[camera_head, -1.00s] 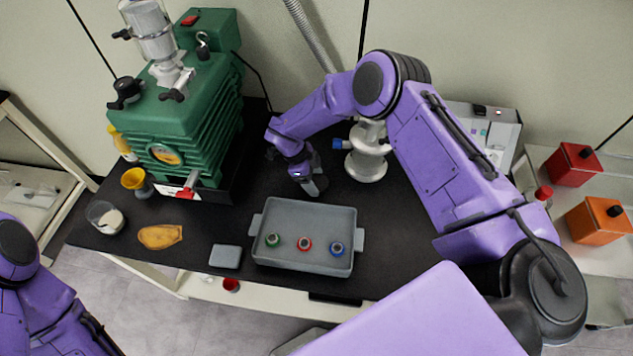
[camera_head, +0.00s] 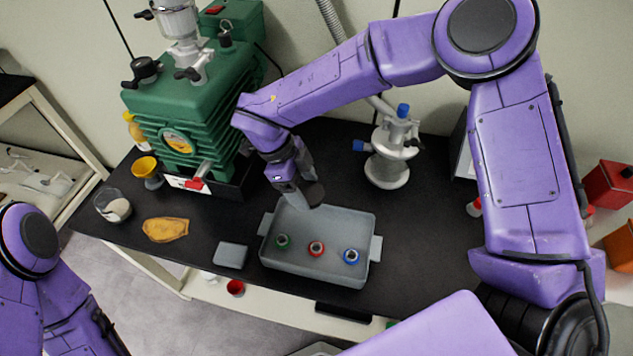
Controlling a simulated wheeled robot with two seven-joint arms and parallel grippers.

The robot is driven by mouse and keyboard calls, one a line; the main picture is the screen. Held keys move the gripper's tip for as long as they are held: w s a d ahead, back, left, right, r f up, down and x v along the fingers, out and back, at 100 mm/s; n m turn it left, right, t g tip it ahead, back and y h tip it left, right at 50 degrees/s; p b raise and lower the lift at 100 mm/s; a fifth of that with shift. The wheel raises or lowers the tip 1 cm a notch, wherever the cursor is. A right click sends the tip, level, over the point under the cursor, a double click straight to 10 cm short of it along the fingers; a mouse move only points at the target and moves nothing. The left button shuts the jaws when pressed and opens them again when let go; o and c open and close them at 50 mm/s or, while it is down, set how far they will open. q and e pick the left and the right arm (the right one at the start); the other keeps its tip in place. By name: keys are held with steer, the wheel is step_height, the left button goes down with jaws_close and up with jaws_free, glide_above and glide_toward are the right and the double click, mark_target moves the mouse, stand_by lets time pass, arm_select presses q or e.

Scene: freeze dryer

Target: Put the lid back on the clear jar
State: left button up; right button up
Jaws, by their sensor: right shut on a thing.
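My right gripper (camera_head: 297,193) reaches down over the back edge of the grey tray. It is shut on a dark round flat thing (camera_head: 314,193), which looks like the lid, though the fingers partly hide it. A clear jar (camera_head: 113,206) with white matter inside stands open at the table's left end, well to the left of my right gripper. My left arm shows at the lower left, but its gripper is out of view.
The grey tray (camera_head: 273,262) holds green, red and blue ringed vials. A green machine (camera_head: 190,110), yellow funnel (camera_head: 146,168), tan flat piece (camera_head: 166,229) and small grey block (camera_head: 231,255) lie left. A metal fitting (camera_head: 387,165) stands right of my gripper.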

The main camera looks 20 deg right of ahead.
steer(key=shift+s+a+r, duration=0.3)
steer(key=shift+s+a, duration=0.05)
steer(key=shift+a, duration=0.1)
